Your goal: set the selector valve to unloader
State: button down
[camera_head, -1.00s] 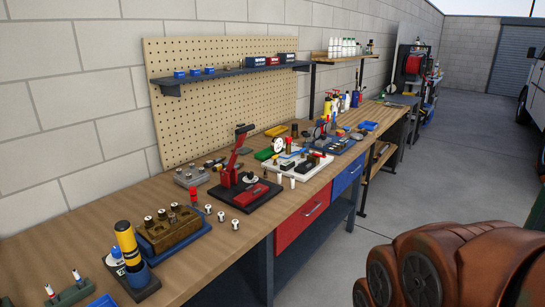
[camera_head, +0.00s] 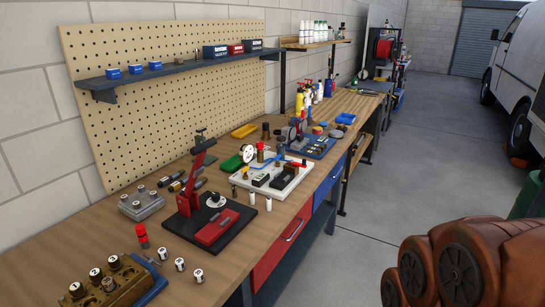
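A red hand lever unit stands on a black base plate (camera_head: 240,227), left of the middle of the bench. Its red lever (camera_head: 198,170) slants up to the right. On the plate beside it is a round dial (camera_head: 216,200) with a black knob and a pale face; its markings and pointer are too small to read. My gripper is not in view.
The wooden workbench (camera_head: 160,210) runs along the wall under a pegboard and shelf (camera_head: 180,68). Several small white-capped parts (camera_head: 180,264) and a brass block (camera_head: 98,280) lie at its near end. Open concrete floor (camera_head: 420,180) lies to the right. A van (camera_head: 518,90) stands far right.

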aim_at(244, 169)
jog(key=u, duration=0.2)
jog(key=i, duration=0.9)
jog(key=u, duration=0.8)
jog(key=i, duration=0.5)
jog(key=u, duration=0.3)
